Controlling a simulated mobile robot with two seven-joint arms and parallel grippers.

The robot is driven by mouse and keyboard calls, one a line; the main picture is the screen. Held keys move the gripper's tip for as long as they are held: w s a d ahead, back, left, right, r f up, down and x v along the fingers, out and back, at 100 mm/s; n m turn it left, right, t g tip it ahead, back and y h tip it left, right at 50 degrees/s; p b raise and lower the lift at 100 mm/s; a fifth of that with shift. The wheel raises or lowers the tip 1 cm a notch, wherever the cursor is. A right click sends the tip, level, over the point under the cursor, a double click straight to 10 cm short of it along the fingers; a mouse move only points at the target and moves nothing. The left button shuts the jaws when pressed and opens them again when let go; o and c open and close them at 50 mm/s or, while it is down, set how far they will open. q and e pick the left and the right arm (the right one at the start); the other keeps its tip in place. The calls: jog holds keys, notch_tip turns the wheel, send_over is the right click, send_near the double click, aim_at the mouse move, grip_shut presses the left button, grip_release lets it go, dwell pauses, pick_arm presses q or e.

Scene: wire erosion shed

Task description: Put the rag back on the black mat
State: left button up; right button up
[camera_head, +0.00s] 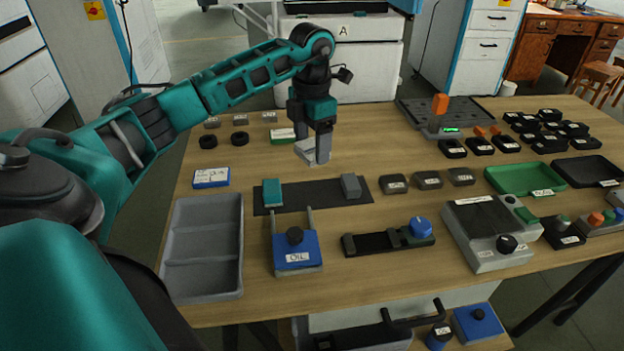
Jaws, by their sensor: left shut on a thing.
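My left gripper (316,158) points down above the table, just behind the black mat. It is shut on a light grey piece that looks like the rag (304,148), partly hidden by the fingers. The black mat (312,195) lies flat on the table in front of the gripper. A teal block (272,191) stands at the mat's left end and a grey block (351,186) near its right end. The middle of the mat between them is bare. My right gripper is not in view.
A grey compartment tray (203,290) stands front left, with a blue oil holder (297,257) beside it. A black fixture with a blue knob (421,227) is in front of the mat. Small dark blocks (428,180) line its right. A green tray (525,178) is farther right.

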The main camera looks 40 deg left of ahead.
pick_arm(q)
send_over(312, 194)
notch_tip(312, 194, down, 6)
jog(key=shift+r, duration=0.2)
jog(key=shift+f, duration=0.45)
jog(key=shift+f+b, duration=0.5)
jog(key=shift+f, duration=1.5)
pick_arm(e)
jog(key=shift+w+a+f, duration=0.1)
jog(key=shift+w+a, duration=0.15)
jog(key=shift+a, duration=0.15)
pick_arm(q)
jog(key=shift+f, duration=0.2)
jog(key=o, duration=1)
jog(key=shift+r, duration=0.1)
